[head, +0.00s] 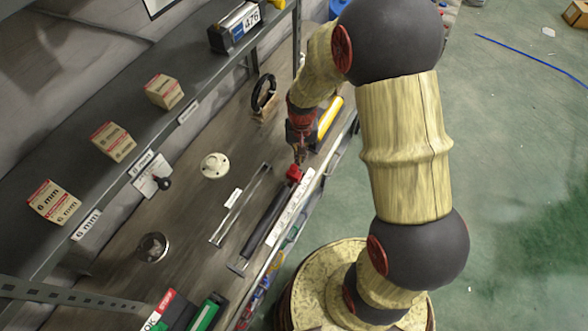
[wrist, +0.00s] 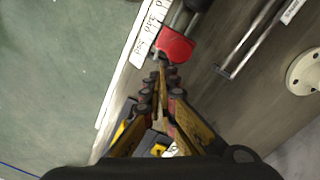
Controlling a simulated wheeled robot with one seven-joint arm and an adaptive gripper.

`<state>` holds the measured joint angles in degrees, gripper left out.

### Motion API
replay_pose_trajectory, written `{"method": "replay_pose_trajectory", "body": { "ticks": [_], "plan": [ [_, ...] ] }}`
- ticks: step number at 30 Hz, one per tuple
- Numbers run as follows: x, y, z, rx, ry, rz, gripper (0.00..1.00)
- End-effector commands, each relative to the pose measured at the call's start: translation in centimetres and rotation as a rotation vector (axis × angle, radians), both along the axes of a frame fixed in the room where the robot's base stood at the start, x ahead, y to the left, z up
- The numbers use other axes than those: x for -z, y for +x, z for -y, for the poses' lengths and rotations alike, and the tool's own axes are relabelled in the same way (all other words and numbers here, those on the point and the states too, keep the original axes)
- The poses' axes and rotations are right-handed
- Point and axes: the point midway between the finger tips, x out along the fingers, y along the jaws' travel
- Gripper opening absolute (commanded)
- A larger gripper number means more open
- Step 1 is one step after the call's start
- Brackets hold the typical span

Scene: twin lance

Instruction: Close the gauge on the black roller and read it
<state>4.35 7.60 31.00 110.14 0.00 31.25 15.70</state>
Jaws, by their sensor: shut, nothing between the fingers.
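The black roller (head: 264,222) lies slanting on the bench near its front edge; part of it shows at the top of the wrist view (wrist: 182,18). A red block (head: 294,173) sits at its far end, large in the wrist view (wrist: 175,47); I cannot tell whether it is part of the gauge. A white strip with black lettering (head: 291,208) runs beside the roller, and its lettering is only partly legible in the wrist view (wrist: 148,35). My gripper (head: 299,157) is shut and empty, its tips (wrist: 160,68) right at the red block. Contact is unclear.
A thin metal rail (head: 238,207) lies left of the roller. A cream disc (head: 214,165), a metal dish (head: 152,248), a black ring (head: 264,93) and a yellow cylinder (head: 331,117) are on the bench. Small boxes (head: 54,203) stand on the shelf above.

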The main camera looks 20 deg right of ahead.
Motion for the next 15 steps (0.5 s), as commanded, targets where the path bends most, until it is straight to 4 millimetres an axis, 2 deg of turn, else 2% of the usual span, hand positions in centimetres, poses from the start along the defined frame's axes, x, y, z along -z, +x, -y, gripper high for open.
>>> {"method": "replay_pose_trajectory", "body": {
  "ticks": [15],
  "plan": [
    [0.0,-1.0,-1.2,-0.001,0.0,0.0,0.0]
  ]
}}
